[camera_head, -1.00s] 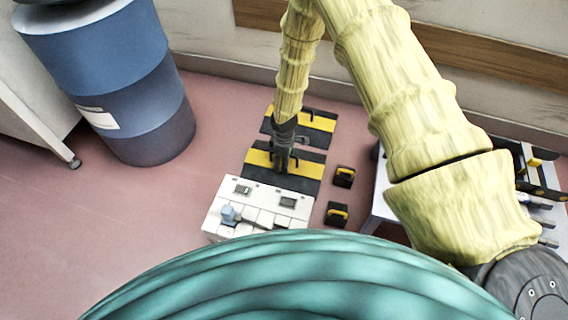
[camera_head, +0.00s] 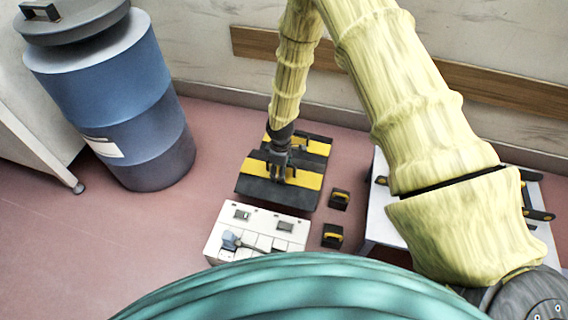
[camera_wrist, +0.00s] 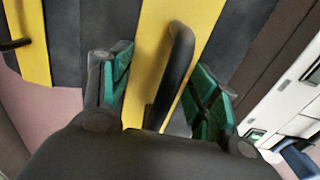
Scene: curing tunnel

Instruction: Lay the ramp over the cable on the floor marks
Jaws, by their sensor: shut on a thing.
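A black ramp with a yellow band (camera_head: 300,178) is in the head view, behind a white box. My gripper (camera_head: 278,172) is over its middle. In the wrist view my gripper (camera_wrist: 158,82) has its green-padded fingers on either side of the ramp's black handle (camera_wrist: 180,60), shut on it. The ramp's whole front edge shows and it overlaps the ramp behind, so it appears raised off the floor. A second black and yellow ramp (camera_head: 318,146) lies behind it near the wall, also at the left of the wrist view (camera_wrist: 30,40). I cannot make out the cable or floor marks.
The white box (camera_head: 262,230) with small panels stands just in front of the ramp. Two small black and yellow blocks (camera_head: 339,198) (camera_head: 332,235) lie to the right, beside a white table (camera_head: 385,225). A blue drum (camera_head: 125,100) stands left. Floor between drum and ramp is clear.

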